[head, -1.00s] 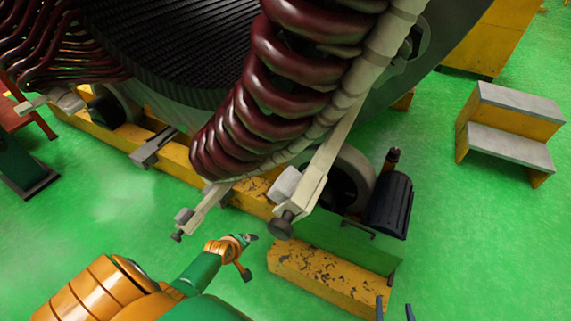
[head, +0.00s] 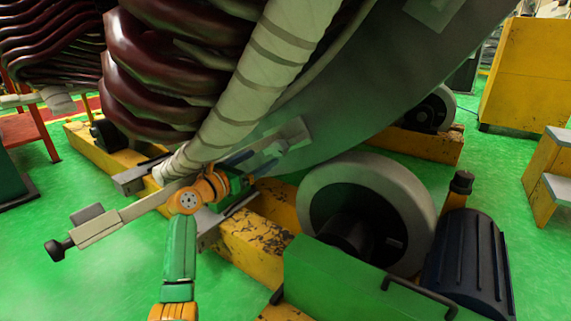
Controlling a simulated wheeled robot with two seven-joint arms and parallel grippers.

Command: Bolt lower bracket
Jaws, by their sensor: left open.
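A pale metal bracket bar (head: 125,210) sticks out to the left from under the wrapped white ring (head: 245,90) of the stator, with a clamp block and a dark knob (head: 56,250) at its outer end. A grey bracket plate (head: 297,133) lies against the stator's grey frame, farther right. My left gripper (head: 266,160) is open, on the green and orange arm coming up from the bottom. It points right, below the white ring and just in front of the plate. I cannot tell whether it touches the plate. No bolt can be made out. My right gripper is out of view.
Dark red coils (head: 155,75) hang close above my arm. A yellow beam (head: 255,240) runs below the gripper. A large grey roller (head: 400,190), a green housing (head: 340,280) and a dark motor (head: 465,260) stand to the right. Green floor at lower left is clear.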

